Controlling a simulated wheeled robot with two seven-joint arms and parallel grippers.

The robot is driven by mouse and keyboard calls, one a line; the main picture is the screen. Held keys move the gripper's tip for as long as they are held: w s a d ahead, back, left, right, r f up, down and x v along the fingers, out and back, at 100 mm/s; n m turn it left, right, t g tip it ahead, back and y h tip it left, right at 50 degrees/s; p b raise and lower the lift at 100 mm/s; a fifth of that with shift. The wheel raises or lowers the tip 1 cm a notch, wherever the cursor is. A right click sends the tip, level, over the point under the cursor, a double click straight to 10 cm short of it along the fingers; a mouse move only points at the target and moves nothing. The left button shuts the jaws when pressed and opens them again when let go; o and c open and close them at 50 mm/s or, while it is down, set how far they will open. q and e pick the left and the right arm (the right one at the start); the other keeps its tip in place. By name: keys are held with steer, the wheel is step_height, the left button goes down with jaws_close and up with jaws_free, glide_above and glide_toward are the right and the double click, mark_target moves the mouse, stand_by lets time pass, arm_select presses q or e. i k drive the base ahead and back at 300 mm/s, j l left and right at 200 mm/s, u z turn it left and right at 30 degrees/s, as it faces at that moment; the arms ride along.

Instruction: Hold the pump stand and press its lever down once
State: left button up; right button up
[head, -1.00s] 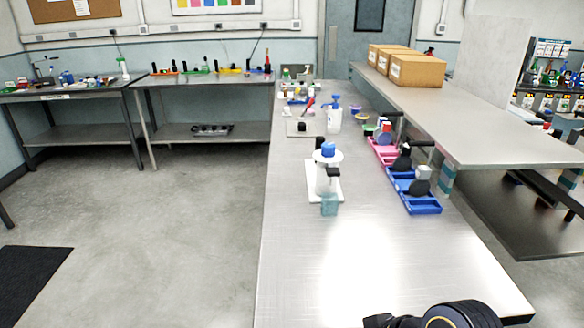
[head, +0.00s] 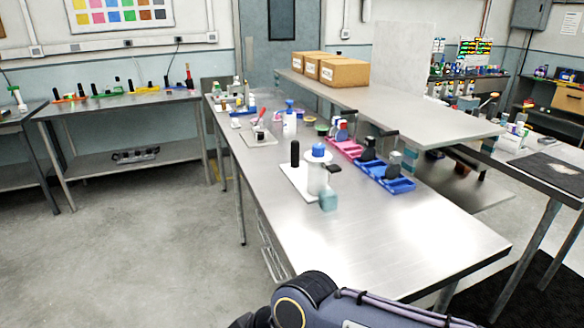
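What looks like the pump stand (head: 316,176) stands upright on the steel table, on a white base plate (head: 293,182). It has a white column, a blue cap (head: 318,149), a black upright grip (head: 295,154) and a short black part, probably the lever (head: 334,168), on its right front. A translucent teal cup (head: 328,200) sits at its front. Part of my arm shows at the bottom edge, well in front of the stand and apart from it. Neither gripper's fingers are in view.
Blue (head: 388,180) and pink (head: 346,147) trays with dark-handled tools lie right of the stand. A pump bottle (head: 290,125) stands behind it. A raised shelf (head: 400,105) with cardboard boxes (head: 343,72) runs along the right. The table's front (head: 390,240) is bare.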

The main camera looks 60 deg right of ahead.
mark_target(333, 169)
steer(key=i+j+z, duration=0.2)
steer(key=i+z, duration=0.15)
steer(key=i, duration=0.15)
steer(key=i+j+z, duration=0.3)
steer(key=i, duration=0.25)
steer(key=i+z, duration=0.3)
steer(key=z, duration=0.2)
steer(key=i+z, duration=0.3)
steer(key=z, duration=0.2)
steer(key=i+j+z, duration=0.15)
steer(key=z, duration=0.35)
steer(key=i+j+z, duration=0.35)
steer(key=z, duration=0.15)
